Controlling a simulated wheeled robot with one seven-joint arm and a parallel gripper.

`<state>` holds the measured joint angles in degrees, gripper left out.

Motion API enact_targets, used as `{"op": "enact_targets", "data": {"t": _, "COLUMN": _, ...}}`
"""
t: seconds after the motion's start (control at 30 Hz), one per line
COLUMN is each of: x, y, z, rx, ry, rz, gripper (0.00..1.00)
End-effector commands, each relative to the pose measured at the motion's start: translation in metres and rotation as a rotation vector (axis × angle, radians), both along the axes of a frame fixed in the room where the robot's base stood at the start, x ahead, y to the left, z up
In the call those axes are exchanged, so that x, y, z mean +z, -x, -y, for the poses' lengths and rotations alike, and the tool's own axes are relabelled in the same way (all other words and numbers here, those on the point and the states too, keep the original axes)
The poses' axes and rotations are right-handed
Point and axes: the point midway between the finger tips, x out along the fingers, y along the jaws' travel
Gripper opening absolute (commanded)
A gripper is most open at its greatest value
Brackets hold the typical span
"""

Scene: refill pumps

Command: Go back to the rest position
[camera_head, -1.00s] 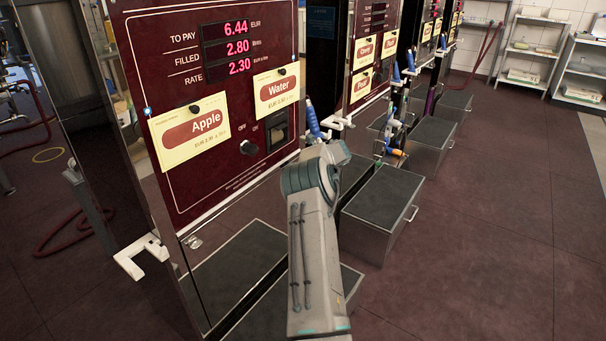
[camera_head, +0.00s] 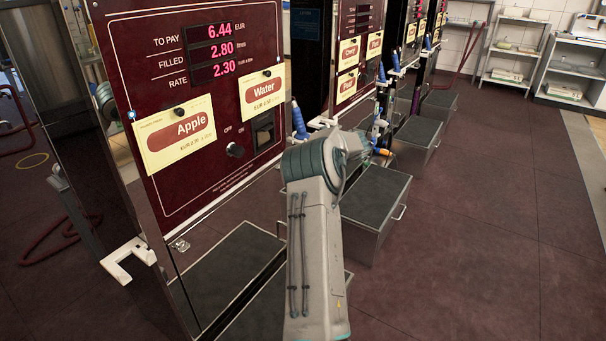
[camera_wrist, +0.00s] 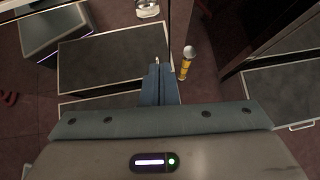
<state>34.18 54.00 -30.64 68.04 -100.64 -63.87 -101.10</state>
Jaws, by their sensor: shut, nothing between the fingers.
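My gripper shows in the wrist view (camera_wrist: 158,84), its two blue-grey fingers together with nothing held. It points over a dark-topped step box (camera_wrist: 105,60). In the head view my arm reaches up from the bottom middle and bends to the right, in front of the pumps; the fingers are not clear there. The nearest pump panel (camera_head: 165,95) is dark red, with a lit display reading 6.44, 2.80 and 2.30. It carries an Apple label (camera_head: 178,135) and a Water label (camera_head: 262,92).
A blue nozzle (camera_head: 298,118) hangs at the near pump's right side. A yellow cylinder (camera_wrist: 184,66) is just right of my fingers in the wrist view. Grey step boxes (camera_head: 375,200) stand before the pumps. A white bracket (camera_head: 130,260) juts out at left. Floor at right is clear.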

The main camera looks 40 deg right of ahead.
Motion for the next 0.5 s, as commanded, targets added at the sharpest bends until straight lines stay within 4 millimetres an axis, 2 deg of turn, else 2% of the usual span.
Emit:
{"op": "enact_targets", "data": {"t": 0.13, "x": 0.009, "y": 0.010, "z": 0.003, "rx": -0.001, "ry": 0.000, "rz": 0.000, "gripper": 0.00}}
{"op": "enact_targets", "data": {"t": 0.4, "x": 0.011, "y": 0.011, "z": 0.004, "rx": -0.004, "ry": -0.002, "rz": 0.000, "gripper": 0.00}}
{"op": "enact_targets", "data": {"t": 0.5, "x": 0.027, "y": 0.004, "z": 0.001, "rx": -0.047, "ry": -0.018, "rz": 0.029, "gripper": 0.00}}
